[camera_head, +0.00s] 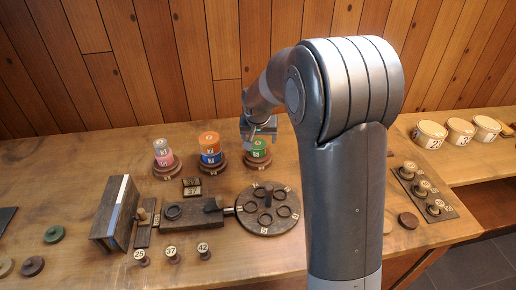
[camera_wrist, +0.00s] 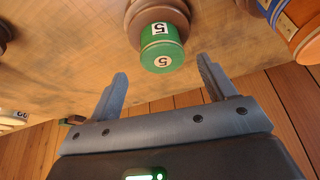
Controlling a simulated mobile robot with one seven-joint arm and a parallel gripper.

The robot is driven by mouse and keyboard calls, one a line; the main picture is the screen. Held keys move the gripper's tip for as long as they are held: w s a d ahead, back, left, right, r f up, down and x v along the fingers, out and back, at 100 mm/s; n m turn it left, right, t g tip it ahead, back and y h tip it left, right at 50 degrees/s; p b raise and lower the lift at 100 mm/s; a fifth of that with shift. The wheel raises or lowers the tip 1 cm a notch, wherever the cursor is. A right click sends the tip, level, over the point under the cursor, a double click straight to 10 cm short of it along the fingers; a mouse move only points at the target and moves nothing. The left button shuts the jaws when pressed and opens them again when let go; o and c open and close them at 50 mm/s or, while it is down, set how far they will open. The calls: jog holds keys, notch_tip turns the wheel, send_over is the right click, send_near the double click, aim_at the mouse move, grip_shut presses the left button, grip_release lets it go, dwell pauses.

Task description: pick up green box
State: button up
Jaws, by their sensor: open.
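The green box (camera_head: 259,147) is a small green cylinder with a white label marked 5. It stands on a round brown wooden base at the back of the table. In the wrist view the green box (camera_wrist: 162,48) is at the top centre, with labels on its top and side. My gripper (camera_wrist: 162,80) is open, its two grey fingers apart, with the green box just beyond and between the fingertips, not gripped. In the head view my gripper (camera_head: 260,132) is just above and beside the green box, and partly covers the space behind it.
Left of the green box stand an orange and blue stack (camera_head: 210,148) and a pink stack (camera_head: 163,154) on similar bases. A round wooden disc with rings (camera_head: 268,226) lies in front. White tubs (camera_head: 430,133) stand at the right. My arm hides part of the table.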

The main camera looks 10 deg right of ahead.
aim_at(258, 143)
jog(key=x, duration=0.5)
jog(key=shift+a+f, duration=0.1)
jog(key=shift+a, duration=0.05)
jog(key=c, duration=1.1)
